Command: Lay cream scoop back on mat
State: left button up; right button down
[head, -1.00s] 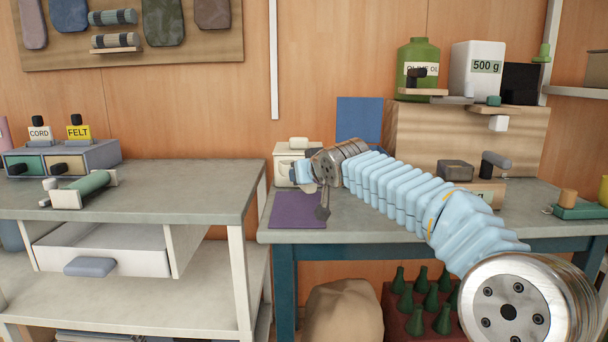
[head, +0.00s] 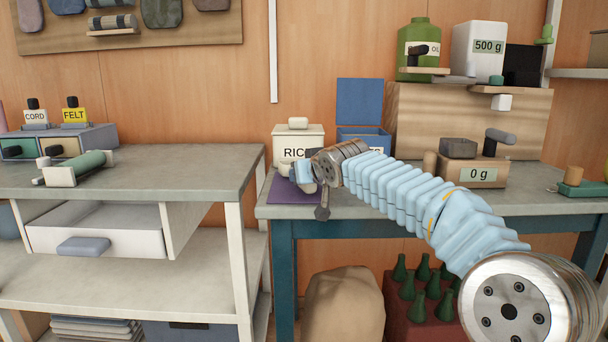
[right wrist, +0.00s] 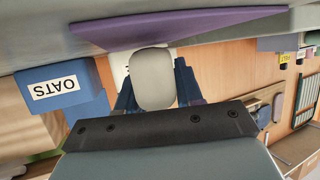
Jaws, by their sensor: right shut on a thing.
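The cream scoop (right wrist: 152,78) is between the fingers of my right gripper (right wrist: 155,85) in the right wrist view, a pale rounded shape. In the head view my right gripper (head: 301,173) is shut on it at the purple mat (head: 284,191), and pale parts of the scoop (head: 308,187) show beside the fingers. The mat also shows close by in the right wrist view (right wrist: 180,27). I cannot tell whether the scoop touches the mat. My arm and gripper hide part of the mat. My left gripper is out of view.
A cream RICE container (head: 299,136) and an open blue bin (head: 360,102) stand behind the mat. A scale (head: 474,173) reading 0 g is to the right. The left bench (head: 190,180) has an open drawer (head: 100,238), with a gap between benches.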

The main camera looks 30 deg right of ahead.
jog(key=shift+f+b, duration=0.45)
jog(key=shift+b, duration=0.05)
jog(key=c, duration=0.7)
grip_release()
jog(key=shift+o, duration=0.2)
jog(key=shift+s, duration=0.1)
jog(key=v, duration=1.3)
jog(key=shift+s+r, duration=0.15)
jog(key=shift+s, duration=0.1)
